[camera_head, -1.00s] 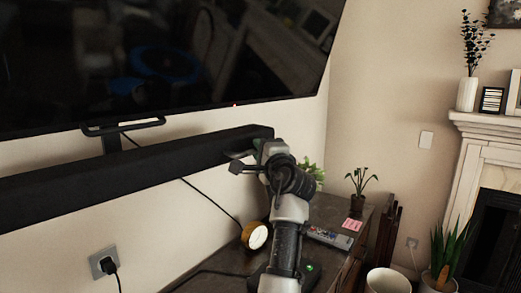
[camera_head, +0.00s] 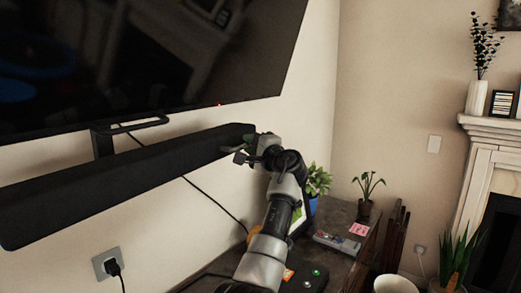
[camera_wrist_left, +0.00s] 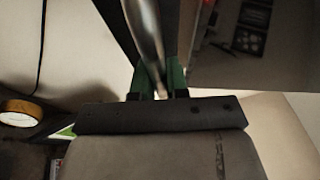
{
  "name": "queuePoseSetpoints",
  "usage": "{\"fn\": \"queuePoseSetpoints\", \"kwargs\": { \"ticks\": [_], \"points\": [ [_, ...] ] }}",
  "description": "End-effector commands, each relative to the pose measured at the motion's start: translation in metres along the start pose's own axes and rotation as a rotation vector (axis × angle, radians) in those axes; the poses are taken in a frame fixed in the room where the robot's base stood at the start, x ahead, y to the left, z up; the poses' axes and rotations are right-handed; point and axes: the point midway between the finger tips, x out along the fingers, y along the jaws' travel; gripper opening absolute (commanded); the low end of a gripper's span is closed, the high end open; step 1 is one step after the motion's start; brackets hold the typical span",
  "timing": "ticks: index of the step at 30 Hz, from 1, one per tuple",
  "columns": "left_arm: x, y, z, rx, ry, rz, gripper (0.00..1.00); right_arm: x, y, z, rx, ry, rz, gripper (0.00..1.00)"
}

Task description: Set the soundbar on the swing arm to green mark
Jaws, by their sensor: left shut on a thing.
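The soundbar (camera_head: 110,190) is a long black bar below the wall TV. It runs from the lower left up to the right, and its far right end is at my left gripper (camera_head: 250,150). My left gripper is shut on the soundbar at that end. In the left wrist view, the green fingers of the left gripper (camera_wrist_left: 160,82) meet at a grey bar-like shape; the exact contact is hard to make out. A dark bracket (camera_head: 103,143) stands behind the soundbar under the TV. I cannot make out a green mark. My right gripper is not in view.
The TV (camera_head: 150,65) hangs above the soundbar. A yellow roll (camera_wrist_left: 20,112) shows in the left wrist view.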

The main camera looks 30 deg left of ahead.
Motion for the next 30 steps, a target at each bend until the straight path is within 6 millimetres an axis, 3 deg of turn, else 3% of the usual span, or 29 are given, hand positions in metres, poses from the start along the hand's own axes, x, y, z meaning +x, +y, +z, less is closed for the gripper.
{"fn": "queuePoseSetpoints", "kwargs": {
  "ticks": [13, 14, 18, 26, 30],
  "points": [
    [0.004, 0.006, -0.002, 0.002, -0.024, 0.008, 0.00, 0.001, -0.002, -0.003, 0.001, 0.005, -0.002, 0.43],
    [0.004, 0.006, -0.002, 0.002, -0.024, 0.009, 0.18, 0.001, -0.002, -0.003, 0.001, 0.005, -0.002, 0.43],
    [0.004, 0.006, -0.001, 0.002, -0.024, 0.008, 0.39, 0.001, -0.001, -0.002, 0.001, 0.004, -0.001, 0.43],
    [0.004, 0.005, -0.001, 0.002, -0.023, 0.006, 0.39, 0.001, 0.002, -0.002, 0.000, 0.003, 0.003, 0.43],
    [-0.006, 0.006, -0.002, 0.001, -0.022, 0.004, 0.39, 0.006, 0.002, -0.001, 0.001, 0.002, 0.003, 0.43]
  ]
}}
